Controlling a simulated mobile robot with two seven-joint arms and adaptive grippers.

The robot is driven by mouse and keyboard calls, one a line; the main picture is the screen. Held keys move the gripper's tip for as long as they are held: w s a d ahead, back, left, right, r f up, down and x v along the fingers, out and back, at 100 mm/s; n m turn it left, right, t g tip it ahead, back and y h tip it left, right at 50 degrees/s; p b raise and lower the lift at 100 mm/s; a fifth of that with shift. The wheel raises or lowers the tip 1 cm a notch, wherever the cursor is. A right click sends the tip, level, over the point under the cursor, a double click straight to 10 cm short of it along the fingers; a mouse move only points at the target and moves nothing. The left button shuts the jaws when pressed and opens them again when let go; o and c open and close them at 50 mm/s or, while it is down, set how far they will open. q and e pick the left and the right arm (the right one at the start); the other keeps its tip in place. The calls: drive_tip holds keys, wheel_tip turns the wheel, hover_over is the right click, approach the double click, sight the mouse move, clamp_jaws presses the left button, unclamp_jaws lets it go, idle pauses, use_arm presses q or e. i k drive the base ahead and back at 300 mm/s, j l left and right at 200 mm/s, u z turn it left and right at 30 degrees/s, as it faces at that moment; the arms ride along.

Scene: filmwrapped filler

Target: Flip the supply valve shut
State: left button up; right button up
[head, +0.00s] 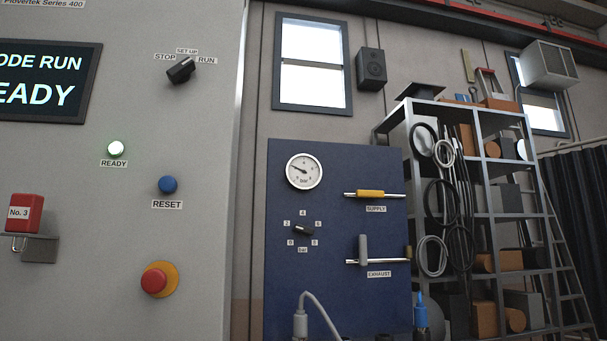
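The supply valve (371,194) is on the blue wall panel (340,290) in the head view. Its yellow handle lies level, in line with its horizontal silver pipe. The SUPPLY label (376,209) is just below it. Lower down, the exhaust valve (363,249) has a grey handle standing upright, across its pipe, with the EXHAUST label (379,274) beneath. A round pressure gauge (304,171) is at the panel's upper left, its needle pointing to the upper left. Neither of my grippers is in view.
A grey machine cabinet (95,270) fills the left, with a mode switch (181,69), a lit READY lamp (116,149) and a red stop button (155,281). A pale fitting with a hose (300,324) stands before the panel's bottom. Shelving (480,111) is at right.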

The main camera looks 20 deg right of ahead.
sight(363, 195)
drive_tip(key=z, duration=2.1)
drive_tip(key=i+l, duration=0.1)
drive_tip(key=i, duration=0.4)
